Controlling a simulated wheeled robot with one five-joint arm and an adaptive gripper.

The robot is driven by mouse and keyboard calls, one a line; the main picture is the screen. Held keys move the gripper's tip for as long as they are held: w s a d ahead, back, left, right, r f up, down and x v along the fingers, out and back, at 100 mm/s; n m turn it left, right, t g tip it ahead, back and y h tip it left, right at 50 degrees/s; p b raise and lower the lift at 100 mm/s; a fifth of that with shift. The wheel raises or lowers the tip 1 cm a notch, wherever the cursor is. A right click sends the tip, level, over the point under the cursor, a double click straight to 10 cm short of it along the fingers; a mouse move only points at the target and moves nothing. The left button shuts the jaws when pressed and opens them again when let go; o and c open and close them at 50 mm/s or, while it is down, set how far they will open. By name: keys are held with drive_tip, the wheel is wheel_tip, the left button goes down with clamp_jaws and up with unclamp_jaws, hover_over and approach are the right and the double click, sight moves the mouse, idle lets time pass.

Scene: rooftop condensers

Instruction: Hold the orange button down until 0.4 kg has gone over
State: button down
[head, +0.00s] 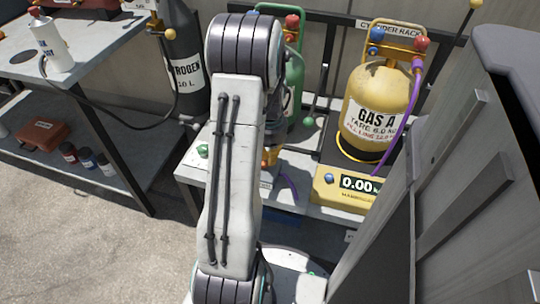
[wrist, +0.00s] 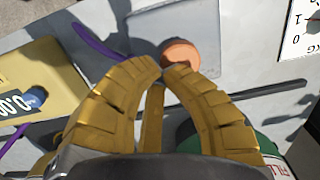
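The orange button (wrist: 180,55) is a round dome on a pale grey plate (wrist: 168,22) in the wrist view. My gripper (wrist: 159,67) has gold segmented fingers with the tips together and nothing between them. The tips overlap the button's lower left edge in the picture; I cannot tell whether they touch it. In the head view my arm hides the button and most of the gripper; only a bit of gold (head: 270,156) shows beside the arm. The yellow scale (head: 332,186) reads 0.00 and bears the yellow GAS A cylinder (head: 372,88).
A purple hose (head: 402,118) runs down from the GAS A valve. A green cylinder (head: 294,88) stands behind my arm. A dark nitrogen cylinder (head: 182,60) stands left of it. A grey panel (head: 440,170) blocks the right side. Open concrete floor (head: 60,235) lies front left.

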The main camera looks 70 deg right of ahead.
wheel_tip(320, 180, down, 2)
drive_tip(key=shift+f+b, duration=0.1)
drive_tip(key=shift+b, duration=0.4)
idle(7.4)
